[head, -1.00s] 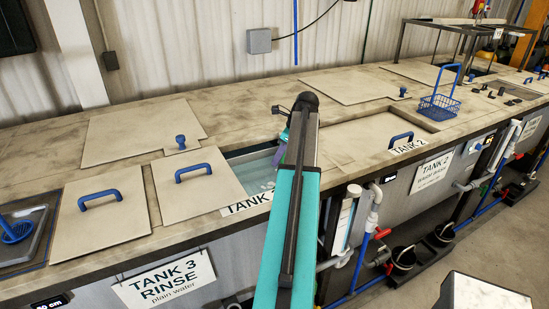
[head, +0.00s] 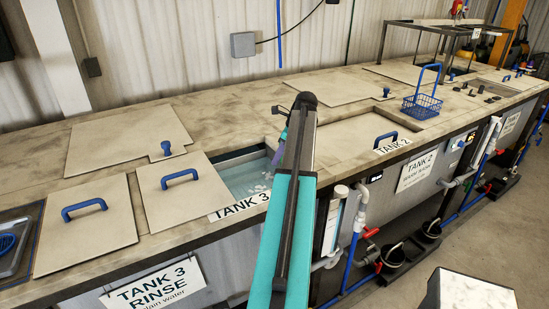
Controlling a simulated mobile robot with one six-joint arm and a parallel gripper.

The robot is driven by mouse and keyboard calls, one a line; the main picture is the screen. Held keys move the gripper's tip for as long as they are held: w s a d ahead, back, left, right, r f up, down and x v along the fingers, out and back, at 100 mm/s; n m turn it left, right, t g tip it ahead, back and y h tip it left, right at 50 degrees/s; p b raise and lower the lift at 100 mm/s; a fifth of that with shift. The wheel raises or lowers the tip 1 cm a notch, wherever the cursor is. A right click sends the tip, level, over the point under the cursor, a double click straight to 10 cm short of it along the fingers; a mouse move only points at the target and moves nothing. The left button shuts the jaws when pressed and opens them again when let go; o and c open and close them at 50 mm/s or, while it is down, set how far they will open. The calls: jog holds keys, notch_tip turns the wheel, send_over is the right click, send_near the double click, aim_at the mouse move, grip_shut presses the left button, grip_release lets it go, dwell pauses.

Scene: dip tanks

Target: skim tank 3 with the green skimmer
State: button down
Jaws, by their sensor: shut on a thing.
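Tank 3 (head: 247,178) is partly open. Clear bluish water with pale floating flecks shows in it. Its two lid panels with blue handles lie to the left, one panel (head: 184,192) beside the opening and another (head: 87,231) further left. My arm reaches over the opening's right side and hides part of it. My gripper (head: 281,138) is mostly behind my arm, above the opening's far right. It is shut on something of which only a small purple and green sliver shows. I cannot tell its full shape, or whether it touches the water.
A tray (head: 30,240) with a blue scoop-like tool (head: 7,243) is at the far left. Tank 2's lid (head: 350,138) is on, with a blue wire basket (head: 421,106) near its far right. A loose panel (head: 125,138) lies behind. A pale block (head: 465,293) stands at front right.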

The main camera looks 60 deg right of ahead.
jog(key=shift+s+d, duration=0.2)
jog(key=shift+d, duration=0.15)
jog(key=w+d, duration=0.7)
jog(key=w, duration=0.3)
jog(key=shift+w, duration=0.2)
dwell(1.4)
jog(key=shift+w+a, duration=0.1)
jog(key=shift+a, duration=0.05)
jog(key=w+a, duration=1)
jog(key=a, duration=0.4)
jog(key=shift+a, duration=0.3)
dwell(1.9)
jog(key=shift+s, duration=0.1)
